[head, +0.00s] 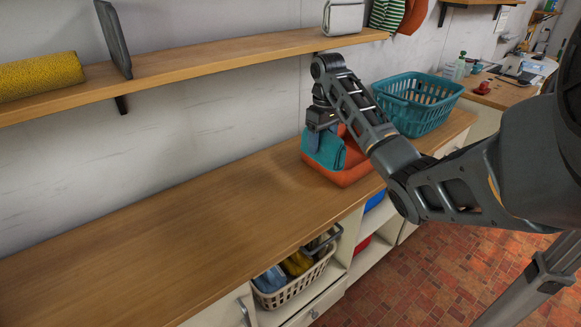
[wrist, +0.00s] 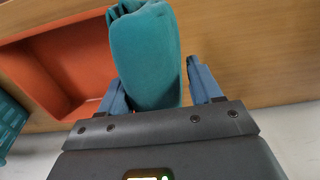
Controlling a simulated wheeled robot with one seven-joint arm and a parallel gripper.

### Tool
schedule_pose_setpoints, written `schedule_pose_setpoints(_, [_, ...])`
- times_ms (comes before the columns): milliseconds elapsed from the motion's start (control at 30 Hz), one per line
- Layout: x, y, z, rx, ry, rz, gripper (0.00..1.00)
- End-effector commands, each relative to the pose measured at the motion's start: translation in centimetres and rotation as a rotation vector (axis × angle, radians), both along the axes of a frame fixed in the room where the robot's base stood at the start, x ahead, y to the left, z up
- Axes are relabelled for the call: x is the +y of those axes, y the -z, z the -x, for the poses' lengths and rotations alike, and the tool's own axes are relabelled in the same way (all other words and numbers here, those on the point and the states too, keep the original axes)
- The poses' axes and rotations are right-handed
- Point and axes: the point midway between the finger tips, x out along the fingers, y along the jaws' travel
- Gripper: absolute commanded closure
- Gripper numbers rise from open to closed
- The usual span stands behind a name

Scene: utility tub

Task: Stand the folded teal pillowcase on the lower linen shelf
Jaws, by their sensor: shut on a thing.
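The folded teal pillowcase (head: 323,149) hangs upright from my gripper (head: 321,128), at the left part of an orange tub on the counter. In the wrist view, the pillowcase (wrist: 145,50) is a thick, rounded fold between the two blue fingers of my gripper (wrist: 158,88). The gripper is shut on it. Whether the pillowcase touches the tub or counter is hard to tell. A long wooden wall shelf (head: 200,68) runs above the counter; I cannot tell for certain whether it is the lower linen shelf.
The orange tub (head: 347,178) stands beside a teal basket (head: 425,118). The wall shelf holds a yellow roll (head: 38,76), a grey upright plate (head: 113,38) and a white item (head: 343,17), with free room between plate and white item. The counter's left (head: 130,240) is clear.

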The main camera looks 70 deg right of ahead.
Motion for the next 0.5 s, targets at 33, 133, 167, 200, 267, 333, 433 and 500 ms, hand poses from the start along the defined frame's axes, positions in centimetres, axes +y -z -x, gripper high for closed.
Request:
schedule_pose_setpoints(33, [0.3,0.4,-0.7,-0.001,-0.003,-0.004,0.91])
schedule_pose_setpoints(133, [0.6,1.4,-1.7,0.002,-0.003,-0.005,0.91])
schedule_pose_setpoints(167, [0.7,1.8,-2.1,0.002,-0.005,-0.003,0.91])
schedule_pose_setpoints(200, [0.8,2.1,-2.7,0.002,-0.005,-0.002,0.91])
schedule_pose_setpoints(267, [1.0,2.6,-3.5,0.002,-0.005,-0.004,0.91])
schedule_pose_setpoints(333, [1.2,3.6,-4.5,0.003,-0.005,-0.002,0.91])
schedule_pose_setpoints(433, [1.5,4.3,-6.0,0.002,-0.003,-0.001,0.91])
schedule_pose_setpoints(500, [1.7,4.5,-6.8,0.003,-0.003,-0.002,0.91])
